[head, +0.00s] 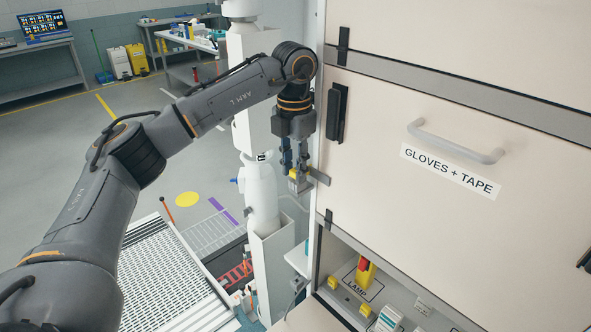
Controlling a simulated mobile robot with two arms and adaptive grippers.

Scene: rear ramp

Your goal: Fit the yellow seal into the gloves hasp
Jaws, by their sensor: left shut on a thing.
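The cabinet's upper door (400,115) is closed and reads "GLOVES + TAPE". A small grey metal hasp (320,177) sticks out at its left edge, near the lower corner. My left gripper (298,172) points down beside this edge. It is shut on the yellow seal (294,171), of which only a small yellow part and a grey block below it show. The seal is right at the left end of the hasp. I cannot tell whether it is in the hasp or only in front of it. My right gripper is not in view.
An open lower compartment holds a yellow and red lamp (366,274) and small yellow pieces (335,282). The door has a grey handle (455,142). A white post (261,195) stands close behind my left gripper. A metal ramp (165,275) lies at lower left.

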